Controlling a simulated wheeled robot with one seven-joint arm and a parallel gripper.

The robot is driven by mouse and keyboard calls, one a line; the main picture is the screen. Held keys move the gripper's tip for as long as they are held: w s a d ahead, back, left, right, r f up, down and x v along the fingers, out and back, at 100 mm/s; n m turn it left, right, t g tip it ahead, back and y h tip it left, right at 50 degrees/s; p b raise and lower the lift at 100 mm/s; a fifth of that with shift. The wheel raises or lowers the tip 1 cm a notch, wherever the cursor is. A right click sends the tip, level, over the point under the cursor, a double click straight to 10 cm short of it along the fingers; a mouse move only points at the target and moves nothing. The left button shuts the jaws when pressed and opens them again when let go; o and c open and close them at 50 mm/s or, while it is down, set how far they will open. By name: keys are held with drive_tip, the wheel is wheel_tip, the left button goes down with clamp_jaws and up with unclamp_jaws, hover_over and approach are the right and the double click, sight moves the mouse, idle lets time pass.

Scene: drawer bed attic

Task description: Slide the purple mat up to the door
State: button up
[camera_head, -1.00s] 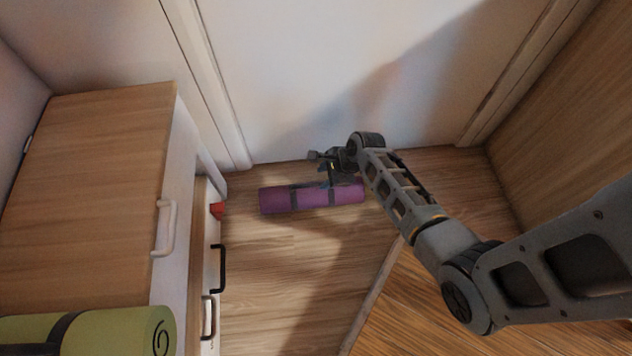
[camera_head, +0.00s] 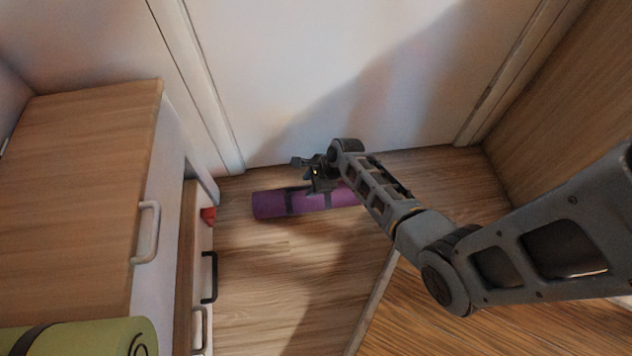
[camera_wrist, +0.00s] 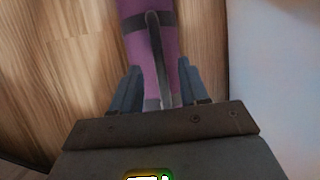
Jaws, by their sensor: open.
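The purple mat (camera_head: 270,204) is rolled up, with dark straps around it, and lies on the floor a short way in front of the white door (camera_head: 330,70). My gripper (camera_head: 318,186) is low over the mat's middle, partly hiding it and the floor behind it. In the wrist view the mat (camera_wrist: 140,50) runs between the two open fingers of my gripper (camera_wrist: 158,90). Whether the fingers touch the mat cannot be told.
A wooden cabinet (camera_head: 75,190) with drawers stands at the left, with a green rolled mat (camera_head: 75,338) on it. A small red object (camera_head: 208,215) is at a drawer. A raised wooden platform edge (camera_head: 372,303) is at the lower right. Floor left of the platform is clear.

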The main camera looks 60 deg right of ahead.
drive_tip(key=shift+b+x, duration=0.35)
drive_tip(key=shift+x, duration=0.65)
drive_tip(key=shift+c, duration=0.3)
clamp_jaws()
